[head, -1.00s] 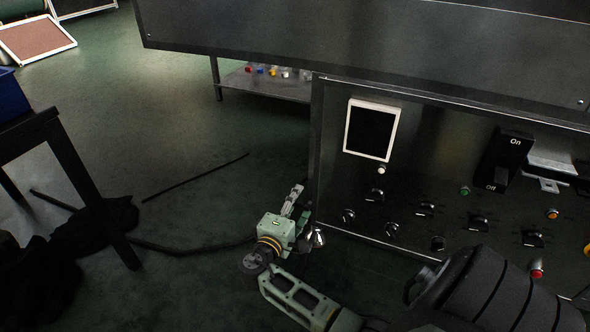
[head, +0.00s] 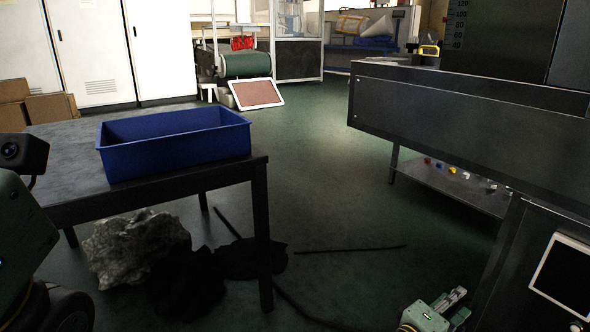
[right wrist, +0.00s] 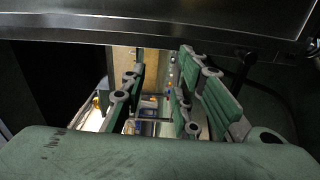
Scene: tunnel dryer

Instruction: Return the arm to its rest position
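My right gripper (head: 452,298) shows at the bottom edge of the head view, left of the dark control panel and low over the floor. In the right wrist view its two green-padded fingers (right wrist: 157,100) stand apart with nothing held between them, so it is open and empty. Only part of my right arm shows in the head view; the rest is below the frame. A green and black part of my own body fills the lower left edge of the head view. My left gripper does not show.
The dryer's grey metal body (head: 470,105) and its panel with a white-framed screen (head: 565,275) stand at the right. A black table (head: 65,165) with a blue bin (head: 180,150) stands at the left.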

